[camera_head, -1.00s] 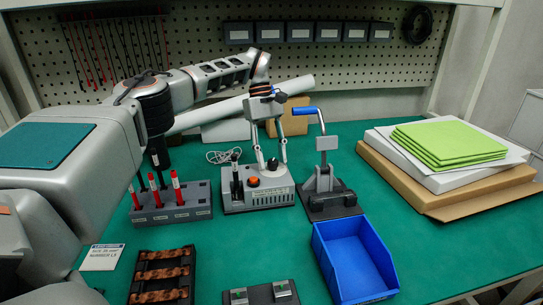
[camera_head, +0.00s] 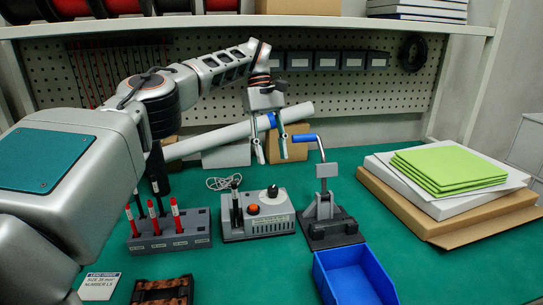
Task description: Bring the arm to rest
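My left arm comes in from the left and reaches over the bench toward the back middle. My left gripper (camera_head: 271,152) hangs from its end, fingers pointing down, in front of the white tube. Its two fingers are apart with nothing between them. It is above and behind the grey device with an orange button (camera_head: 257,213) and does not appear to touch it. My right gripper is not in view.
A grey rack with red markers (camera_head: 170,231), a blue-handled press (camera_head: 327,205), a blue bin (camera_head: 352,276) and a dark tray of copper busbars (camera_head: 162,291) stand on the green bench (camera_head: 437,262). Green sheets (camera_head: 449,167) lie on the right. A shelf (camera_head: 300,20) spans above.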

